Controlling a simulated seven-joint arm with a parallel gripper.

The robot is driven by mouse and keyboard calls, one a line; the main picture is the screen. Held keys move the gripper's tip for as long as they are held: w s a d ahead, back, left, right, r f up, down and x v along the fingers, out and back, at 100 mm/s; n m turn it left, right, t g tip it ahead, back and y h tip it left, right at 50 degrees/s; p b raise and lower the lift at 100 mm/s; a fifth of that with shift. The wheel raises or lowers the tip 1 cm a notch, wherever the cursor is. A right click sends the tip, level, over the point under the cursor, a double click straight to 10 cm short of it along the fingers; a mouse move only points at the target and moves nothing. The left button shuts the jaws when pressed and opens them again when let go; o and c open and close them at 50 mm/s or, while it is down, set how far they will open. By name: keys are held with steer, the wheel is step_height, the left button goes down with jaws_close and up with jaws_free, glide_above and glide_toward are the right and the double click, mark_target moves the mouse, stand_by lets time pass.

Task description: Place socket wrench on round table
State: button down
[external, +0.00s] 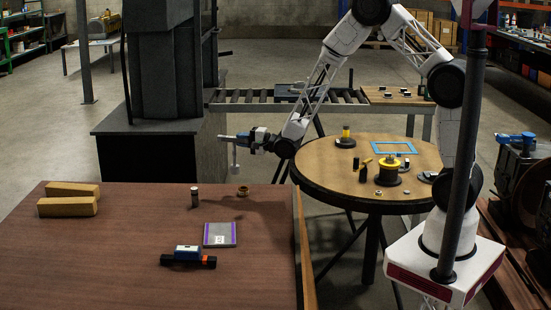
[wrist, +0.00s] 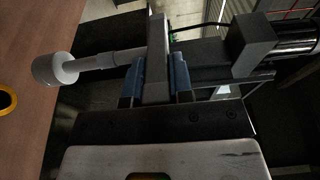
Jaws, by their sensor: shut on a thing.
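The socket wrench (external: 235,160) is a grey metal tool with a bar and a socket on a stem. My gripper (external: 244,137) is shut on its bar, and the stem hangs down in the external view. In the wrist view, the bar (wrist: 157,50) stands between the blue finger pads of my gripper (wrist: 157,80). The socket end (wrist: 55,70) points left there. The wrench is in the air beyond the far edge of the brown table. The round table (external: 322,160), wooden with a black rim, is to the right of my gripper.
The round table holds a blue frame (external: 394,148), a black-and-yellow part (external: 388,174) and several small parts; its left side is clear. The brown table (external: 120,230) carries blocks, a ring and a purple-edged box (external: 220,235). A dark machine (external: 160,70) stands behind my gripper.

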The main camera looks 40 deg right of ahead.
steer(key=s+d+n+g+y, duration=0.1)
steer(key=s+d, duration=0.2)
steer(key=d, duration=1.2)
steer(key=s+d+n+g+y, duration=0.1)
steer(key=s+d+y, duration=0.15)
steer(key=d, duration=1.35)
steer(key=s+d+f+n+g+y, duration=0.1)
steer(key=s+d+f+n+g, duration=0.1)
steer(key=s+d, duration=2.1)
steer(key=shift+w+y, duration=0.1)
steer(key=shift+y, duration=0.15)
steer(key=w+d+f, duration=0.1)
steer(key=w+d, duration=0.6)
steer(key=w, duration=0.6)
steer(key=shift+d+f, duration=0.2)
steer(key=shift+d, duration=0.1)
steer(key=shift+w, duration=0.1)
